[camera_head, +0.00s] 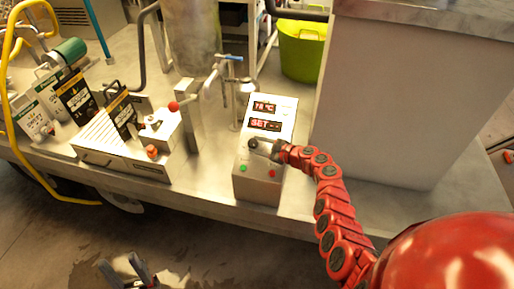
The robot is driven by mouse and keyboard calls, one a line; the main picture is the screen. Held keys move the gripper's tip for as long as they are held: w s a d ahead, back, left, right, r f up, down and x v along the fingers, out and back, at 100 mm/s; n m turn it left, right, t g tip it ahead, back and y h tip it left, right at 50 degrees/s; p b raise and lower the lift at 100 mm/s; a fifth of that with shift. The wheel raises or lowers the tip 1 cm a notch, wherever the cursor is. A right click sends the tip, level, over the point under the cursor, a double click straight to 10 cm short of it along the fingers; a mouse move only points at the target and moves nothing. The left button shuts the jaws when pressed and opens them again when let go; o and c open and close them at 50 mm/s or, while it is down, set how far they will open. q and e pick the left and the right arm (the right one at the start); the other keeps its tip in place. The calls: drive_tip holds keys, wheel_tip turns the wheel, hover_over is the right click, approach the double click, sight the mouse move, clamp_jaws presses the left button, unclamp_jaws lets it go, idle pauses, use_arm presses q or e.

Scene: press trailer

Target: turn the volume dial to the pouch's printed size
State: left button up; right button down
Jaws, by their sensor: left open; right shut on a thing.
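A pale control box (258,180) stands at the front edge of the trailer bed. Its upper red display (264,107) seems to read 78 °C, and its lower display (265,125) reads SET with dashes. My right gripper (268,149) is shut at the dark volume dial (254,143) below the displays, partly covering it. My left gripper (128,270) is open and empty, low over the floor in front of the trailer.
Green and red buttons (257,171) sit on the box below the dial. A slatted machine (124,150) with a red-knobbed lever (174,106) stands left of the box. A steel tank and a lime green bin (302,52) are behind. A large grey cabinet (400,110) stands at the right.

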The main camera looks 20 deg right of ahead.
drive_tip(key=shift+w+d+n+g+y+b, duration=0.15)
drive_tip(key=shift+n+g+y+b, duration=0.45)
drive_tip(key=shift+n+g+b, duration=0.6)
drive_tip(key=shift+r+n+g+b, duration=0.1)
drive_tip(key=shift+n+g+b, duration=0.2)
drive_tip(key=shift+n+b, duration=0.15)
drive_tip(key=c, duration=0.7)
unclamp_jaws()
drive_tip(key=o, duration=0.3)
drive_tip(key=shift+w, duration=0.2)
drive_tip(key=shift+o, duration=0.2)
drive_tip(key=shift+s, duration=0.1)
